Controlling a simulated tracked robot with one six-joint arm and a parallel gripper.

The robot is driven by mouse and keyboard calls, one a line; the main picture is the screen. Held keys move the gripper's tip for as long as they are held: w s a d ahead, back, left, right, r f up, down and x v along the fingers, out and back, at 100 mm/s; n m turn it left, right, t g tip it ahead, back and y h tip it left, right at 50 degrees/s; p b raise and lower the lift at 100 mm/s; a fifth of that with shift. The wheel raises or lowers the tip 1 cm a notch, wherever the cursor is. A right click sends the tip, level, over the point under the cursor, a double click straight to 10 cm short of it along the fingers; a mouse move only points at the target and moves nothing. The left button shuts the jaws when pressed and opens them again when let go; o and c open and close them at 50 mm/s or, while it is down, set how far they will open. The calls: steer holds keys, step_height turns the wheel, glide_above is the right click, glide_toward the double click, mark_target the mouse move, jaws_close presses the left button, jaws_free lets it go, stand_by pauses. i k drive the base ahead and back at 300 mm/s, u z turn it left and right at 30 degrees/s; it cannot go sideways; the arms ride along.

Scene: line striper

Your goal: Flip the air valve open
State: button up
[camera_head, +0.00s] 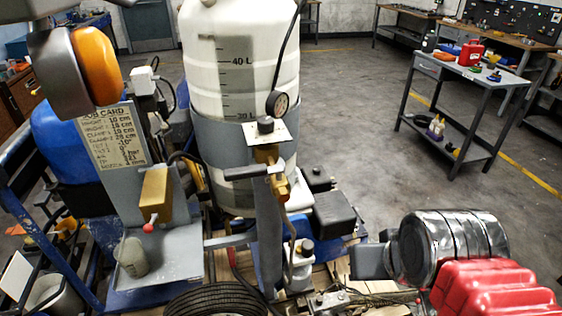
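A brass valve body (272,172) stands upright in front of the white tank, under a small plate with a dark knob (265,125). A dark grey bar handle (247,172) sticks out to its left, roughly level. To the left, a brass-coloured block (156,194) on a grey panel has a short lever with a red ball tip (148,228) pointing down. The frame does not show which of these is the air valve. I cannot make out my gripper's fingers in this view, and nothing is seen touching either fitting.
The white tank (240,60) carries litre marks, and a pressure gauge (277,103) hangs on a black hose. A job card (115,137) is at left. An orange and grey part (100,65) fills the upper left. A chrome cylinder (453,246) and red ribbed part (493,290) fill the lower right.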

mark_target(262, 170)
steer(key=z, duration=0.15)
steer(key=k, duration=0.95)
steer(key=u, duration=0.6)
steer(key=i, duration=1)
steer(key=u, duration=0.15)
steer(key=k, duration=0.25)
steer(key=u, duration=0.05)
